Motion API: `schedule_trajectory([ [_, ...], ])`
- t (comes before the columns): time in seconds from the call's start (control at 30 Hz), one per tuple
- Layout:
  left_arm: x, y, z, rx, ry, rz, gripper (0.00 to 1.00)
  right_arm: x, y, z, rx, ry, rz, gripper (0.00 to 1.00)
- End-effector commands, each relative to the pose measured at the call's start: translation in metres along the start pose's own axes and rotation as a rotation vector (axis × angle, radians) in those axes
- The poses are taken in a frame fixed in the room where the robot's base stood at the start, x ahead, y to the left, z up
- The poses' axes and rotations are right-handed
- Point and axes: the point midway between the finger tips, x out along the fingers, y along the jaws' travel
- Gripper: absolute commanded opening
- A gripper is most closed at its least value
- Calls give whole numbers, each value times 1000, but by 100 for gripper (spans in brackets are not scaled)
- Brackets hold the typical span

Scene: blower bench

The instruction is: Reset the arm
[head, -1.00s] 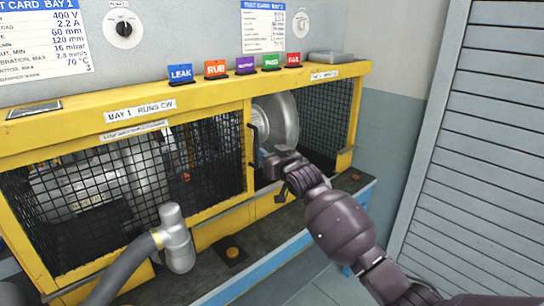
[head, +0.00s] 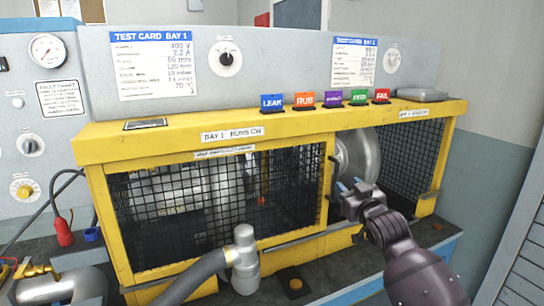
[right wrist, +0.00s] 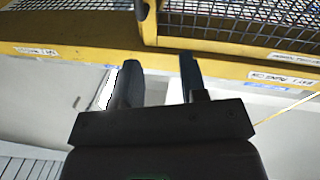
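My right arm (head: 418,268) comes in from the lower right in the head view. My right gripper (head: 349,187) is at the front of the yellow bench cage (head: 200,135), by the opening between its two mesh panels. In the right wrist view its two fingers (right wrist: 157,85) stand apart with a gap between them and nothing visible held. The yellow frame lies beyond the fingertips there. A silver blower disc (head: 362,155) sits in the opening behind the gripper in the head view. My left gripper is in neither view.
A grey hose with a fitting (head: 244,262) stands in front of the cage. Coloured tags, including LEAK (head: 272,102) and FAIL (head: 382,95), stand on the top ledge. A gauge panel (head: 47,50) is at left; a slatted shutter (head: 520,245) is at right.

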Motion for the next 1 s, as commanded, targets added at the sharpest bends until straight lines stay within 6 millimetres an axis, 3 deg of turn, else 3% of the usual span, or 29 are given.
schedule_trajectory([
  [0.37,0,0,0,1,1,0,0,-95,-24,94,-34,-103,20,39],
  [0.7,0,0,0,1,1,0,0,-222,-45,190,-6,-286,63,39],
  [1.0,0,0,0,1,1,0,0,-347,-64,259,61,-494,113,39],
])
